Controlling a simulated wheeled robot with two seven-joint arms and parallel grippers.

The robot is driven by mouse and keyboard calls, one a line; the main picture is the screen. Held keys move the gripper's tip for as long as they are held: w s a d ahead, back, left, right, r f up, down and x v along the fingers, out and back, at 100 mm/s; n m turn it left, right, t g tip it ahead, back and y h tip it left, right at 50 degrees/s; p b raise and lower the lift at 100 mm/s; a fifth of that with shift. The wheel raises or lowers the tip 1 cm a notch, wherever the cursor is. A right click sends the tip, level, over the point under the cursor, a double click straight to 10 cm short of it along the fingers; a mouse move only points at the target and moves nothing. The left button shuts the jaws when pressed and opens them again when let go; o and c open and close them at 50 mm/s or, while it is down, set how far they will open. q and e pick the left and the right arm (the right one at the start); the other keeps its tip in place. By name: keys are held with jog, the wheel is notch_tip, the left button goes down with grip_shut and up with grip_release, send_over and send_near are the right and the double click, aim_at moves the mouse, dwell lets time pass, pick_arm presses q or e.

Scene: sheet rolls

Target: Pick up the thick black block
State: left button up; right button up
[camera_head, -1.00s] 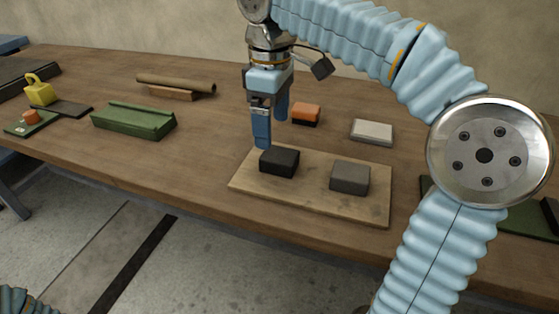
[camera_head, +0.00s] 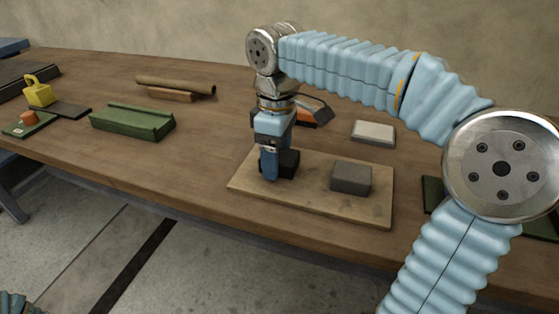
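The block appears to rest on the board. My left gripper is out of view; only a bit of my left arm shows at the bottom left corner.
A grey block (camera_head: 351,177) sits on the board to the right. Behind are a light grey block (camera_head: 373,133) and a partly hidden orange block (camera_head: 308,118).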

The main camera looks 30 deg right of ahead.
jog(key=c, duration=0.7)
jog(key=shift+c, duration=0.2)
